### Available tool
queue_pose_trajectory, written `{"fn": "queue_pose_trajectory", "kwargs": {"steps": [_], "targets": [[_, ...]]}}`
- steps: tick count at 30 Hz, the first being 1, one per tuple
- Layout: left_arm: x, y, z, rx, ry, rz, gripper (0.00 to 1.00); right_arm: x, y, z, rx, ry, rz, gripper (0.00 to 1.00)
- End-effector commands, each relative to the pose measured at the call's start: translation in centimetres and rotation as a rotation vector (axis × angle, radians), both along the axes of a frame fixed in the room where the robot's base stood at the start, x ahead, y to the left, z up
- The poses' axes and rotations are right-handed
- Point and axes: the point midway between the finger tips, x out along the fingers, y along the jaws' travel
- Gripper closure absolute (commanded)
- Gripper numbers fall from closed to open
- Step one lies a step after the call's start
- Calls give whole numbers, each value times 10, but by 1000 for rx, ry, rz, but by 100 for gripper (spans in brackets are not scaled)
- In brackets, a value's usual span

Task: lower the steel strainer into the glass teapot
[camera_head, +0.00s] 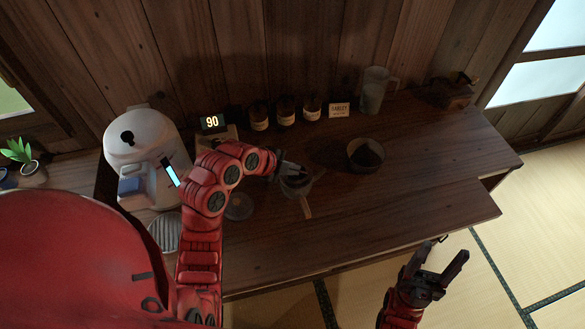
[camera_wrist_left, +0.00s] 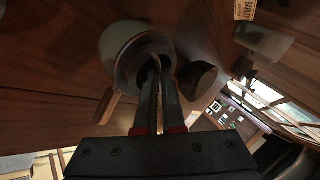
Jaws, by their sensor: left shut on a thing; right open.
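The glass teapot (camera_head: 296,190) stands on the dark wooden counter, with a wooden handle (camera_head: 306,208) pointing toward me. It also shows in the left wrist view as a pale round shape (camera_wrist_left: 113,40). My left gripper (camera_head: 291,170) is right over the teapot, shut on the rim of the steel strainer (camera_wrist_left: 133,66). In the wrist view the strainer's round rim overlaps the teapot's mouth; how deep it sits is hard to tell in the dim light. My right gripper (camera_head: 437,263) is open and empty, in front of the counter's right part.
A dark bowl (camera_head: 365,155) stands right of the teapot. A small glass disc (camera_head: 239,207) lies to its left. Jars (camera_head: 286,110), a barley card (camera_head: 339,110) and a clear pitcher (camera_head: 374,91) line the back. A white machine (camera_head: 139,136) stands left. The front right counter is clear.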

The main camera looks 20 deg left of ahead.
Motion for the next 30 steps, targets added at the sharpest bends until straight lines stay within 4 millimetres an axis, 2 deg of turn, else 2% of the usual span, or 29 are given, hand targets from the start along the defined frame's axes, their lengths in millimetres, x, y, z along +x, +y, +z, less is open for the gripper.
{"fn": "queue_pose_trajectory", "kwargs": {"steps": [15,26,27,30], "targets": [[0,0,-8,0,0,0,100,0,0,-12,0,0,0,40],[0,0,-8,0,0,0,100,0,0,-13,0,0,0,40],[0,0,-8,0,0,0,87,0,0,-13,0,0,0,40],[0,0,-8,0,0,0,69,0,0,-13,0,0,0,40]]}}
